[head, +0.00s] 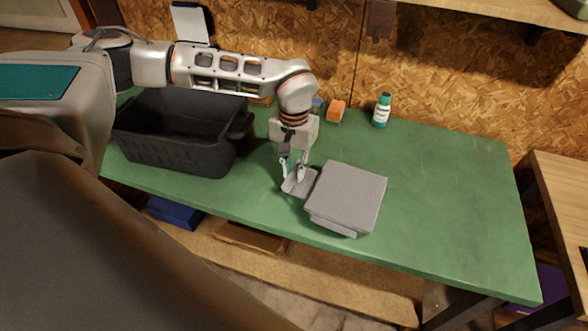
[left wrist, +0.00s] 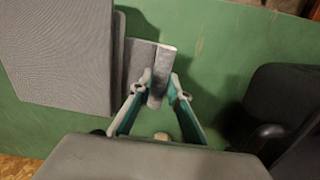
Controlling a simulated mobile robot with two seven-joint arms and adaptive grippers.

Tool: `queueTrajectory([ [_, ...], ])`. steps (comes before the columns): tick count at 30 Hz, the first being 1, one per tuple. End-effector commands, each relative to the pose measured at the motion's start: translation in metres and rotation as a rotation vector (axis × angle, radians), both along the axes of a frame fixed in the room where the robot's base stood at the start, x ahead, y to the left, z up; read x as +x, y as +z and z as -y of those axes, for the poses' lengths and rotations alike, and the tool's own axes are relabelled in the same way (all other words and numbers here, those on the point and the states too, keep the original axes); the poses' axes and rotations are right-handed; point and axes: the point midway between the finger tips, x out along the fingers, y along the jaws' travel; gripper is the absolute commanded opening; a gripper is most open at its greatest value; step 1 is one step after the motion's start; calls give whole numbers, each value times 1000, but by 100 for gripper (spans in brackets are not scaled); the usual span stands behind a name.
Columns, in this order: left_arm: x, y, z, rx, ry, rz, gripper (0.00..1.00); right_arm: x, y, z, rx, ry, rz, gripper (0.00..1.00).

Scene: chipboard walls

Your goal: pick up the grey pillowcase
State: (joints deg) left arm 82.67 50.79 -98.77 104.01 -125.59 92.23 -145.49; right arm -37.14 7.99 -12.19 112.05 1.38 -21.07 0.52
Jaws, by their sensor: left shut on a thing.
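The grey pillowcase (head: 345,198) lies folded in a squarish stack on the green table, near its front edge. A flap of it (head: 300,181) sticks out to the left of the stack. My left gripper (head: 296,178) points down at this flap and is shut on it. In the left wrist view the pillowcase (left wrist: 62,52) fills the upper left, and the fingertips of my left gripper (left wrist: 161,92) pinch the flap's edge. The stack still looks flat on the table. My right gripper is not in view.
A black crate (head: 180,158) stands on the green table (head: 440,190) to the left, under my left arm; it also shows in the left wrist view (left wrist: 280,85). The table's right side is clear.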

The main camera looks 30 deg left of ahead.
Motion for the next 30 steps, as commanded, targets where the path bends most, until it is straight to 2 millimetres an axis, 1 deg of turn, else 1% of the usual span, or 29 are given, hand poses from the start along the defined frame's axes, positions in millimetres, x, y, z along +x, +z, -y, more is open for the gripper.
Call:
queueTrajectory([
  [1, 1, 12, 0, -2, 0, 3, 0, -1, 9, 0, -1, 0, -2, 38],
  [6, 1, 30, 0, -2, 0, 1, 0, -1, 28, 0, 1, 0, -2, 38],
  [14, 1, 55, 0, -1, -1, 3, 0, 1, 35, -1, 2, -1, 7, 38],
  [30, 1, 113, 0, -1, 1, 4, 0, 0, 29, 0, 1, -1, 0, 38],
])
